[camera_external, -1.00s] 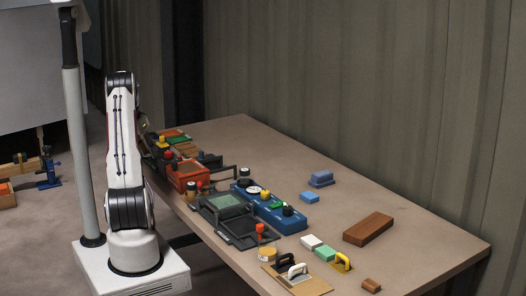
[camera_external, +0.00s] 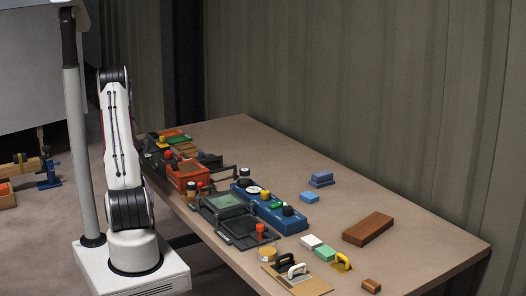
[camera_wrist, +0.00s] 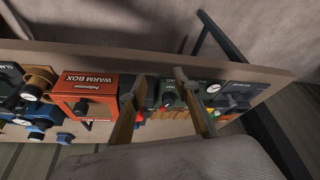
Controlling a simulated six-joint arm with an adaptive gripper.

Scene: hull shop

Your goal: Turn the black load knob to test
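In the wrist view, a green unit (camera_wrist: 177,93) with a dark knob (camera_wrist: 167,100) shows between my fingers.
The bench (camera_external: 300,160) carries a row of units along its arm side. A brown block (camera_external: 368,229), a blue block (camera_external: 309,197) and handled trowels (camera_external: 292,268) lie on it. A corrugated wall (camera_external: 400,90) stands behind. The far right bench top is fairly clear.

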